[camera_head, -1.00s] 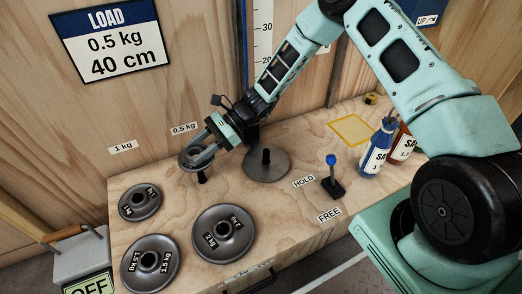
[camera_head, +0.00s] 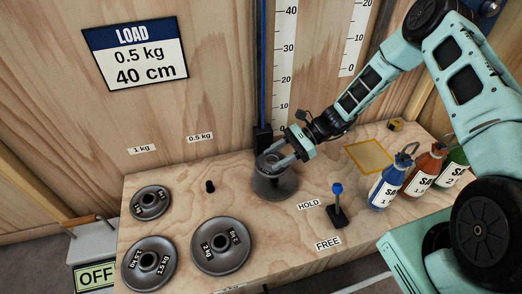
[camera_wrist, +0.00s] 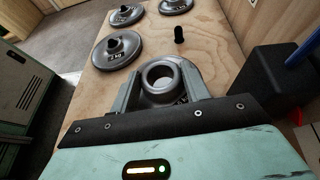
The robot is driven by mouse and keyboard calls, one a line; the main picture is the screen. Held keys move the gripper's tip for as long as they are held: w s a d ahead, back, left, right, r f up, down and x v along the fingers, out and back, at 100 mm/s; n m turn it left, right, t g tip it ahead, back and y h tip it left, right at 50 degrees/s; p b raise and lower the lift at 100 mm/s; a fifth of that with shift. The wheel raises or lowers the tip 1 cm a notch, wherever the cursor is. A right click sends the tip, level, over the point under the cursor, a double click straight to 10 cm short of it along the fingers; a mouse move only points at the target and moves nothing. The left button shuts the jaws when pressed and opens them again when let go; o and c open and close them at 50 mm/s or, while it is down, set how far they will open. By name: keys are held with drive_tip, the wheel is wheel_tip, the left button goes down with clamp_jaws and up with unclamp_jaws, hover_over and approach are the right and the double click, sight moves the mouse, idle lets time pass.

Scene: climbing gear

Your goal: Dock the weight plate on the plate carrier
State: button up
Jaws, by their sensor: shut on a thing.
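My gripper (camera_head: 277,159) is shut on a small dark grey weight plate (camera_head: 265,163), held roughly level over the plate carrier. In the wrist view the plate (camera_wrist: 174,71) sits between the two fingers, its round centre hole facing up. The plate carrier (camera_head: 273,188) is a dark disc base at the foot of the blue-edged rail. Its upright post is hidden by the plate and fingers, so I cannot tell whether the post is in the hole. The carrier is not clearly seen in the wrist view.
An empty black peg (camera_head: 210,187) stands below the 0.5 kg label. Larger plates (camera_head: 220,246) lie to the left. A blue-knobbed lever (camera_head: 337,203) stands right of the carrier, by HOLD and FREE labels. Bottles (camera_head: 383,187) stand farther right. A sign (camera_head: 136,57) reads 0.5 kg, 40 cm.

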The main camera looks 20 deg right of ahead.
sight(280, 171)
drive_tip(key=shift+s+d+f, duration=0.15)
drive_tip(key=shift+d, duration=0.35)
wheel_tip(280, 171, down, 6)
drive_tip(key=b, duration=0.5)
drive_tip(key=shift+r, duration=0.2)
drive_tip(key=shift+r+p, duration=0.1)
drive_tip(key=shift+p, duration=0.35)
idle(0.7)
drive_tip(key=shift+f+b, duration=0.35)
drive_tip(key=shift+f, duration=0.3)
idle(0.5)
drive_tip(key=o, duration=1)
drive_tip(key=shift+o, duration=0.2)
drive_tip(key=shift+d, duration=0.1)
drive_tip(key=shift+p+v, duration=1.7)
drive_tip(key=shift+v, duration=3.75)
